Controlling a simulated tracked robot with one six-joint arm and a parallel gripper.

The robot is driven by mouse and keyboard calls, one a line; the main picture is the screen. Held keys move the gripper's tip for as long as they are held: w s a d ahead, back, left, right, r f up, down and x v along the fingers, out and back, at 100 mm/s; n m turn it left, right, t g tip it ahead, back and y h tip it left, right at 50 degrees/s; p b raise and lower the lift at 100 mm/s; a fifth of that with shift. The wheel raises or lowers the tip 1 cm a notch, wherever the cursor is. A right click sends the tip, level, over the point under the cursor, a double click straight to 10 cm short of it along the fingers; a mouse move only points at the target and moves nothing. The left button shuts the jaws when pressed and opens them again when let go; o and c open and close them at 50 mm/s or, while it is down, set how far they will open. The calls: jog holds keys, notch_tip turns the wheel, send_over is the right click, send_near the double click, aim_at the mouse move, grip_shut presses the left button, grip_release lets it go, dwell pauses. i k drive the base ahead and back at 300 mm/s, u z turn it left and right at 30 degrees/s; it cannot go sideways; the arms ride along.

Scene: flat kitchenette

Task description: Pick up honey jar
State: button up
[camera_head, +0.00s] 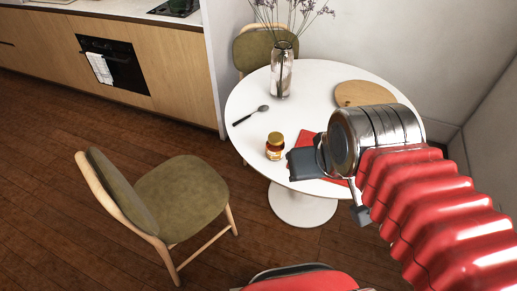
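The honey jar (274,147) is small and amber with a yellow lid. It stands upright near the front left edge of the round white table (250,105). My gripper (300,163) is just right of the jar in the picture, over the table, with its dark fingers pointing left toward the jar. The fingers overlap in this view, so I cannot tell how far apart they are. I cannot tell whether the gripper touches the jar.
A glass vase (282,72) with dried stems and a round wooden board (362,93) stand farther back. A red item (310,138) lies partly hidden under my gripper. A green chair (180,198) stands at the table's left.

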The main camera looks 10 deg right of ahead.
aim_at(276, 144)
jog(key=u, duration=1.55)
jog(key=i, duration=1)
